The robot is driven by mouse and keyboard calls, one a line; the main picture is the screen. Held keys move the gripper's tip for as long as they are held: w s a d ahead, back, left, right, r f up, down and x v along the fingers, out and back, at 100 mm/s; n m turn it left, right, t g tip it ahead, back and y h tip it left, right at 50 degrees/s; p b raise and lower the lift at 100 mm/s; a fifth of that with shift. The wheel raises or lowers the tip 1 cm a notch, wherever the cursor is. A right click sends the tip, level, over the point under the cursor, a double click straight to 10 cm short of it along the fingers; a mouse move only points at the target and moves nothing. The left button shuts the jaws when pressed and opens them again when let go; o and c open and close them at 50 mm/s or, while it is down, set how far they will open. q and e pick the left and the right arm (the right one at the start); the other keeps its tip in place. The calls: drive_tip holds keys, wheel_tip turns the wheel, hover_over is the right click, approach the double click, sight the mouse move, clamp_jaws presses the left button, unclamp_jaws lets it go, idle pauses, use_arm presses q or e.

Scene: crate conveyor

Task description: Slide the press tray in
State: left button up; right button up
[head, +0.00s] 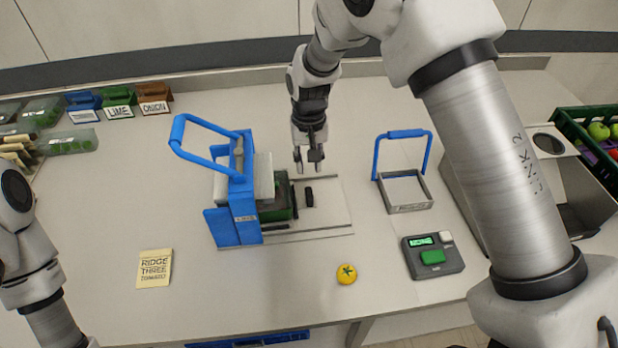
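The blue press (233,208) stands in the middle of the table, with its looped blue lever raised toward the upper left. A dark green press tray (283,206) sits at the press's right side, partly hidden under the press body. A black upright handle (309,197) stands just right of the tray, above the pale base plate (330,207). My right gripper (308,165) points down behind the handle, with its fingers apart and nothing between them. It appears clear of the handle. My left arm shows at the left edge; its gripper is out of view.
A yellow tomato (347,274) and a note (154,269) lie in front. Labelled bins (118,103) line the back left.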

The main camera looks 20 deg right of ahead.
drive_tip(key=shift+r, duration=0.4)
clamp_jaws()
drive_tip(key=m+g+y+b, duration=0.1)
drive_tip(key=m+y+b, duration=0.4)
drive_tip(key=m, duration=0.8)
hover_over(323, 201)
drive_tip(key=s+d, duration=0.2)
drive_tip(key=f+h, duration=0.1)
drive_tip(key=f, duration=0.1)
drive_tip(key=d+f+m+t+y+b, duration=0.3)
drive_tip(key=d+m+y+b, duration=0.2)
drive_tip(key=d+b, duration=0.45)
drive_tip(key=x, duration=0.3)
drive_tip(key=b+x, duration=0.1)
drive_tip(key=x, duration=0.6)
drive_tip(key=shift+s+a+b, duration=0.3)
drive_tip(key=shift+s+a, duration=0.05)
drive_tip(key=a, duration=0.3)
drive_tip(key=shift+w+r, duration=0.15)
drive_tip(key=shift+w, duration=0.25)
drive_tip(key=shift+w+a, duration=0.1)
drive_tip(key=shift+a, duration=0.3)
